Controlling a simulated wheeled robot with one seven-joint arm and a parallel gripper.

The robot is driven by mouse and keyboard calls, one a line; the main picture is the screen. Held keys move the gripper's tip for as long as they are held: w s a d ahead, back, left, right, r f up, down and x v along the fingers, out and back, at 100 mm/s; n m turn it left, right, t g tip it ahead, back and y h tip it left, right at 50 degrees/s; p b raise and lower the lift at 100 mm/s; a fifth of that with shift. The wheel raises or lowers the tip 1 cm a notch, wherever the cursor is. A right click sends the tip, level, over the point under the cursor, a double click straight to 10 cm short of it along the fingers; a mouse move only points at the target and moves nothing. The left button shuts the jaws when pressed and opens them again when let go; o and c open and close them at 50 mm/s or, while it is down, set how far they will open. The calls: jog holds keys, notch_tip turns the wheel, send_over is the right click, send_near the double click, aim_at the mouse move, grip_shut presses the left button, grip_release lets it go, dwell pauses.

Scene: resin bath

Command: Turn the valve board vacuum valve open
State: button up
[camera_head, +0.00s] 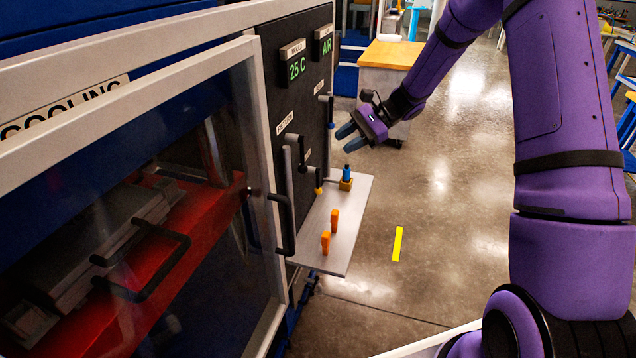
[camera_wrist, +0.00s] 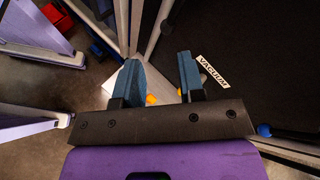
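The dark valve board (camera_head: 275,75) stands at the centre left in the head view, with several levers on its face. A blue-tipped lever (camera_head: 331,125) is on its right part, and a yellow-tipped lever (camera_head: 318,190) hangs lower down. In the wrist view a VACUUM label (camera_wrist: 212,72) sits on the dark board just right of the right finger; a blue lever tip (camera_wrist: 264,130) is at lower right. I cannot tell which lever the label belongs to. My gripper (camera_head: 348,137) is open and empty, just right of the blue-tipped lever; its two blue fingers (camera_wrist: 160,78) are apart.
A grey shelf (camera_head: 350,225) below the board holds two orange pieces (camera_head: 330,231) and a blue-topped item (camera_head: 346,178). A glass-fronted door (camera_head: 130,200) with a black handle stands at left. A wooden-topped cabinet (camera_head: 392,55) is behind my gripper.

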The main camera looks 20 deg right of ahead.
jog(key=w+d+f+m+t+y, duration=0.25)
jog(key=w+f+m, duration=0.2)
jog(key=f, duration=0.55)
jog(key=m+t+y, duration=0.2)
jog(key=m+t, duration=0.3)
send_near(318, 187)
notch_tip(318, 187, up, 2)
jog(key=shift+g, duration=0.25)
jog(key=x, duration=1)
jog(key=shift+w+d, duration=0.15)
jog(key=shift+w, duration=0.25)
grip_shut()
